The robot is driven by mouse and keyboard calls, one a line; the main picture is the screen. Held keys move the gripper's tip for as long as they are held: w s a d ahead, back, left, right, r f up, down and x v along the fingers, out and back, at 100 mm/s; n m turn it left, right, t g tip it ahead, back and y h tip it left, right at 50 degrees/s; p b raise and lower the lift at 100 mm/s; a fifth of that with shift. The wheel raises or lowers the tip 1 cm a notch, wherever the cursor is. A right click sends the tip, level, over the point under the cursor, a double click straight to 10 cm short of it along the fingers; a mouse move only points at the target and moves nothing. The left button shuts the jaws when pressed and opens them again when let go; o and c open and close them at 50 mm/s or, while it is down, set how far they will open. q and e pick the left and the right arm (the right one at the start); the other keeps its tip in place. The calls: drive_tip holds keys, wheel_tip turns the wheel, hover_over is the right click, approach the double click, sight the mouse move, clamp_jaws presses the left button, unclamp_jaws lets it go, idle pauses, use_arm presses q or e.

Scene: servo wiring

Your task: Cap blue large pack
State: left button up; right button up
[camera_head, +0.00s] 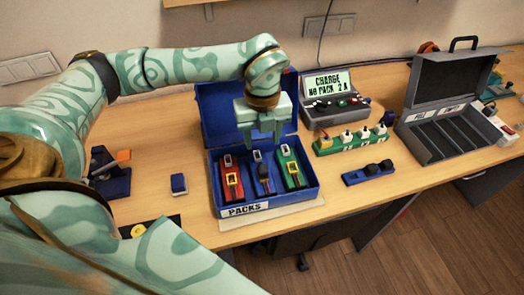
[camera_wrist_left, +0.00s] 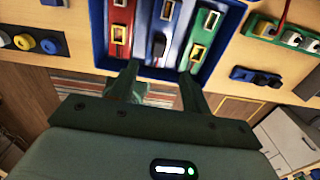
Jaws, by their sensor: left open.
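An open blue box labelled PACKS (camera_head: 291,203) stands on the table with its lid raised behind it. Inside lie a red pack (camera_head: 228,178) at left, a grey-and-blue pack (camera_head: 262,177) in the middle and a green pack (camera_head: 292,170) at right. My left gripper (camera_head: 262,140) is open and empty, above the middle pack. In the left wrist view its fingers (camera_wrist_left: 160,76) point at the box, with the middle pack (camera_wrist_left: 165,20) between them. A small dark blue block with a pale side (camera_head: 179,184) sits on the table left of the box. My right gripper is out of view.
A dark blue strip with black knobs (camera_head: 367,173) lies right of the box. Behind it are a green strip with white plugs (camera_head: 351,142) and a console reading "CHARGE NB PACK 2 A" (camera_head: 327,84). An open grey case (camera_head: 458,82) stands at right.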

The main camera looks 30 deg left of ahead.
use_arm(q)
wheel_tip(320, 180, up, 6)
idle(0.7)
